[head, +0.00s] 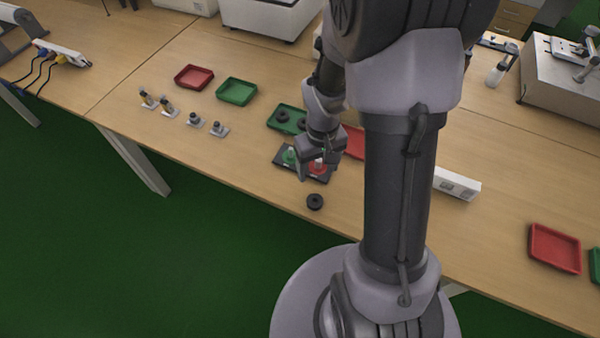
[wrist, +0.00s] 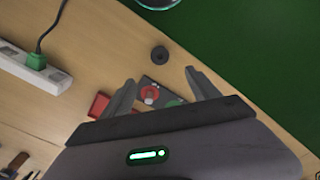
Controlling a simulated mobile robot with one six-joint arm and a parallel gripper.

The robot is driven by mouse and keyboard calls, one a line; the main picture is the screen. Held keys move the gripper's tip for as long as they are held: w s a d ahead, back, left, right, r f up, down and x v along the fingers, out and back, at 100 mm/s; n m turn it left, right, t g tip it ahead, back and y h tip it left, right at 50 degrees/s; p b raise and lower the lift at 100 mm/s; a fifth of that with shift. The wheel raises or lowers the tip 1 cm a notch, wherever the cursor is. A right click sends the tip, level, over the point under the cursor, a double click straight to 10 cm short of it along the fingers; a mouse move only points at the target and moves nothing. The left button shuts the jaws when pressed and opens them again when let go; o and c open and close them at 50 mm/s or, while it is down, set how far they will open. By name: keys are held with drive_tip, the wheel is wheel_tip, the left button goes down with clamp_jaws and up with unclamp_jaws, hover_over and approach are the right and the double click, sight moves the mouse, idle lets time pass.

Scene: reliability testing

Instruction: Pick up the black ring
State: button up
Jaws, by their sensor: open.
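The black ring (head: 315,202) lies flat on the wooden table near its front edge in the head view. It also shows in the wrist view (wrist: 159,54), above and between the fingers, with bare table around it. My gripper (head: 311,166) is over the dark plate with green and red round spots, behind the ring in the head view. In the wrist view my gripper (wrist: 157,82) has its two fingers spread wide with nothing held between them. The ring is apart from both fingers. Other black rings (head: 282,116) sit in a green tray farther back.
The dark plate (head: 283,165) lies just behind the ring. A red tray (head: 354,140) stands partly hidden by my arm. A white power strip (head: 457,184) is to the right. Several small fittings (head: 193,121) stand to the left. The table's front edge is close to the ring.

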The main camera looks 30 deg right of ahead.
drive_tip(key=b, duration=0.5)
hover_over(315, 198)
drive_tip(key=f, duration=0.8)
drive_tip(key=a+f, duration=0.1)
drive_tip(key=f, duration=0.3)
drive_tip(key=shift+s+f, duration=0.2)
drive_tip(key=shift+s, duration=0.1)
drive_tip(key=f+b, duration=0.1)
drive_tip(key=f, duration=0.1)
drive_tip(key=f+b, duration=0.2)
drive_tip(key=f, duration=0.1)
drive_tip(key=shift+d+f, duration=0.3)
drive_tip(key=shift+r, duration=0.15)
drive_tip(key=c, duration=1.4)
